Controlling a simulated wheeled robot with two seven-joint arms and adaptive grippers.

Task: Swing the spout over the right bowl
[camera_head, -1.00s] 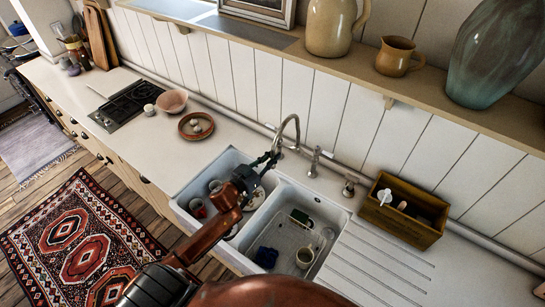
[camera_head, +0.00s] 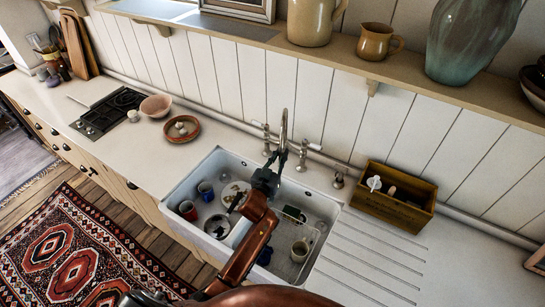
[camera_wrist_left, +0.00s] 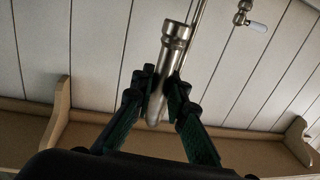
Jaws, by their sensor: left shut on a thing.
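The metal spout (camera_head: 284,127) rises behind the double sink, and its arch is seen nearly edge-on, towards the divider side. My left gripper (camera_head: 278,158) is shut on the spout's hanging end. In the left wrist view the dark fingers (camera_wrist_left: 160,98) sit on both sides of the spout tube (camera_wrist_left: 173,50). The right bowl (camera_head: 318,232) holds a wire rack, a cup (camera_head: 299,250) and a dark green item (camera_head: 294,213). The left bowl (camera_head: 184,190) holds mugs and plates. My arm covers the divider and part of both bowls. The right gripper is not visible.
Two taps with pale handles (camera_head: 314,147) stand by the spout. A wooden box (camera_head: 400,214) stands right of the sink on the counter. A shelf (camera_head: 345,68) with jugs and a vase runs above. A terracotta dish (camera_head: 194,132) sits left.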

